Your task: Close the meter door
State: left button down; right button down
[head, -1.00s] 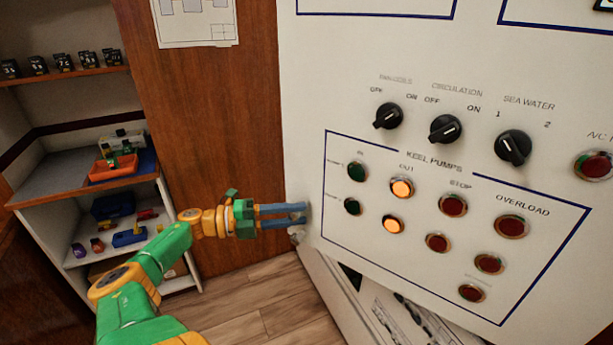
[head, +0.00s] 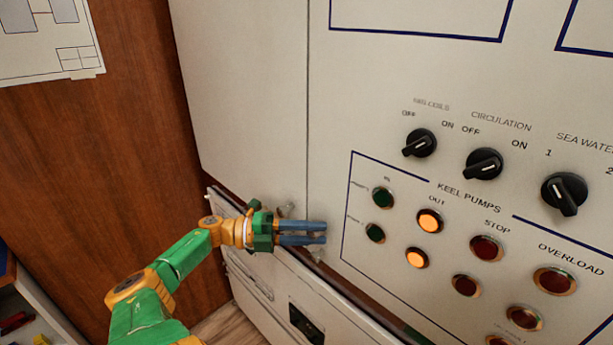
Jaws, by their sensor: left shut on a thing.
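The meter door, by its look the white switch panel (head: 375,100), fills the right of the head view, with knobs, buttons and lamps on its face. Its left edge now lies along a plain white panel (head: 240,90), with only a thin dark seam between them. Whether it is fully flush I cannot tell. My left gripper (head: 318,233) is at the door's lower left edge, its blue fingers shut on the door's handle there. The fingers hide most of the handle. My right gripper is out of view.
A white lower cabinet (head: 262,265) runs beneath the door, close under my left gripper. A wooden wall (head: 110,150) with a paper sheet (head: 45,40) stands to the left. Some wood floor (head: 222,325) shows at the bottom.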

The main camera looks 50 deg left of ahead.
pick_arm(q)
jog(key=shift+r, duration=0.15)
jog(key=c, duration=1)
grip_release()
jog(key=o, duration=0.4)
jog(key=shift+w, duration=0.25)
jog(key=b+v, duration=0.2)
jog(key=v, duration=0.5)
